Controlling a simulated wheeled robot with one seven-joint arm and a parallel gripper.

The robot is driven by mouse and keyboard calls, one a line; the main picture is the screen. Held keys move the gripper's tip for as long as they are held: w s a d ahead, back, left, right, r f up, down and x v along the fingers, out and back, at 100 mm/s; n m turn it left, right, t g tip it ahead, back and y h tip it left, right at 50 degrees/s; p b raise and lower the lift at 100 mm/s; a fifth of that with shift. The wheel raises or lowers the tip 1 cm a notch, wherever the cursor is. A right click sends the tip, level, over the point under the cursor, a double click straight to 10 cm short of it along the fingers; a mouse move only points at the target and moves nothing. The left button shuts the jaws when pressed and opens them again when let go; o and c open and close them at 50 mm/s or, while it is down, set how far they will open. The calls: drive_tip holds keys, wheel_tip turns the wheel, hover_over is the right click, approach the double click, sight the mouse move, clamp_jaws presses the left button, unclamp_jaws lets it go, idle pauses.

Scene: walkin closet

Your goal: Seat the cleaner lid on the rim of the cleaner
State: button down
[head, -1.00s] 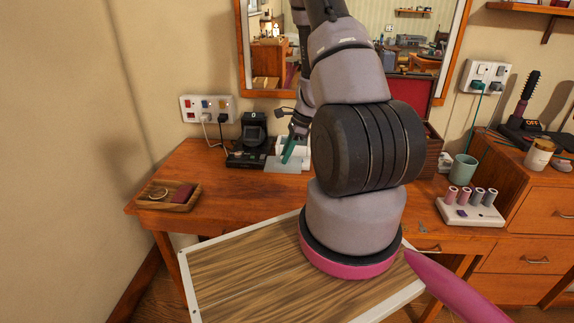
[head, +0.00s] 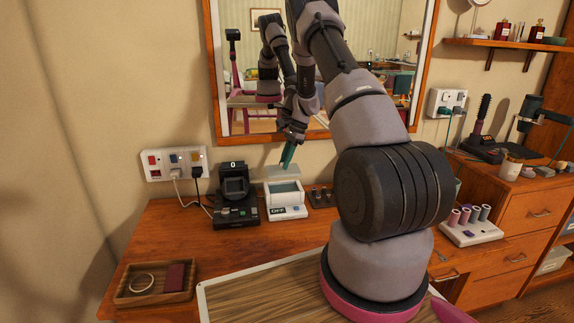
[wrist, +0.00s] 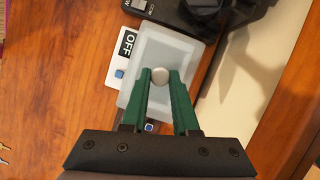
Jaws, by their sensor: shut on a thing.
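The cleaner (head: 287,212) is a small white box on the wooden dresser, with an OFF display on its front and an open greenish basin. The cleaner lid (head: 281,172) is a pale, translucent rectangular plate. My gripper (head: 287,164) has green fingers shut on the lid's round knob. In the head view the lid appears above the back part of the cleaner, with the basin showing in front of it. In the wrist view the lid (wrist: 180,57) covers most of the cleaner, and the OFF panel (wrist: 127,47) shows beside it. The exact gap to the rim cannot be told.
A black device (head: 235,200) with a 0 display stands close left of the cleaner. A dark holder (head: 322,197) stands close right. A wooden tray (head: 156,286) is at the front left, and a mirror (head: 213,70) is behind. The dresser top before the cleaner is clear.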

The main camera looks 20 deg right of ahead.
sight(285, 172)
drive_tip(key=shift+f, duration=2.45)
drive_tip(key=shift+f, duration=0.7)
idle(0.7)
drive_tip(key=c, duration=0.6)
unclamp_jaws()
drive_tip(key=v, duration=1)
drive_tip(key=shift+d+r, duration=0.25)
drive_tip(key=shift+r, duration=0.1)
